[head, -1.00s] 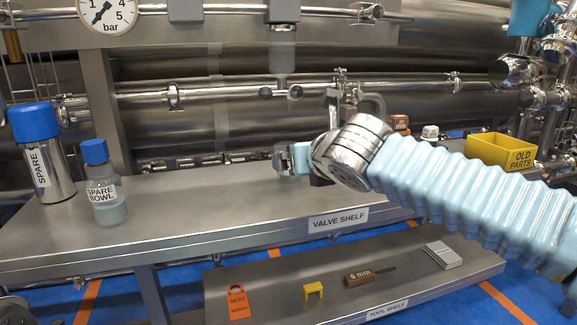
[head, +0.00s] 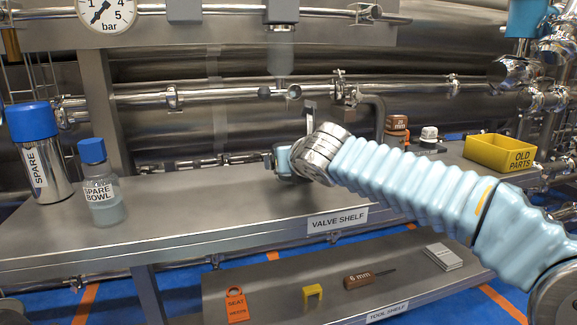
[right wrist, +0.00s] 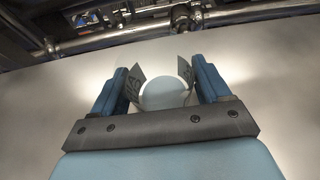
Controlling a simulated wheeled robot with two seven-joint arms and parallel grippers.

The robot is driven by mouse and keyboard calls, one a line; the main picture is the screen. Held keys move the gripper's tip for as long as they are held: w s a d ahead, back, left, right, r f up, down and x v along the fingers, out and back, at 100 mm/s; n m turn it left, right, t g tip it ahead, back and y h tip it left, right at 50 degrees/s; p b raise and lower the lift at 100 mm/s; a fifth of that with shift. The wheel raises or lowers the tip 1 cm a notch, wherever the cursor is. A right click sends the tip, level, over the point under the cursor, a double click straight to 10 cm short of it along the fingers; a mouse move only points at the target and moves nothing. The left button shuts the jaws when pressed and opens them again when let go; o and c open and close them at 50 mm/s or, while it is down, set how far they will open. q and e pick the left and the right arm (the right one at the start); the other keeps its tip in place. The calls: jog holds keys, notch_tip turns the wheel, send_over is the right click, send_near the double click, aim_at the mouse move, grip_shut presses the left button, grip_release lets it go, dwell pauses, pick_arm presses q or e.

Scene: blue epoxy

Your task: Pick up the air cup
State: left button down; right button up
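My right gripper (head: 281,162) is low over the valve shelf, near its back edge, with its arm coming in from the right. In the right wrist view its two blue fingers (right wrist: 162,85) stand apart on either side of a pale, rounded, partly clear thing (right wrist: 166,94), which looks like the air cup. Grey label-like plates with dark marks show along both sides of it, close to the fingers. I cannot tell whether the fingers press on it. In the head view the gripper hides the cup. My left gripper is not in view.
A spare bowl bottle (head: 102,190) and a steel spare flask (head: 42,155) stand on the valve shelf (head: 200,215) at left. A clear bowl (head: 281,50) hangs above. A yellow old-parts bin (head: 485,152) is at right. Tools lie on the lower tool shelf (head: 400,270).

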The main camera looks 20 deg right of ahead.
jog(key=c, duration=0.7)
jog(key=shift+o, duration=0.2)
jog(key=shift+r, duration=0.15)
jog(key=shift+r, duration=0.25)
notch_tip(320, 180, up, 2)
jog(key=shift+r+p, duration=0.2)
jog(key=shift+p, duration=0.8)
jog(key=s+a+r+p, duration=0.1)
jog(key=s+r+p, duration=0.1)
jog(key=s+r, duration=0.8)
jog(key=s, duration=0.4)
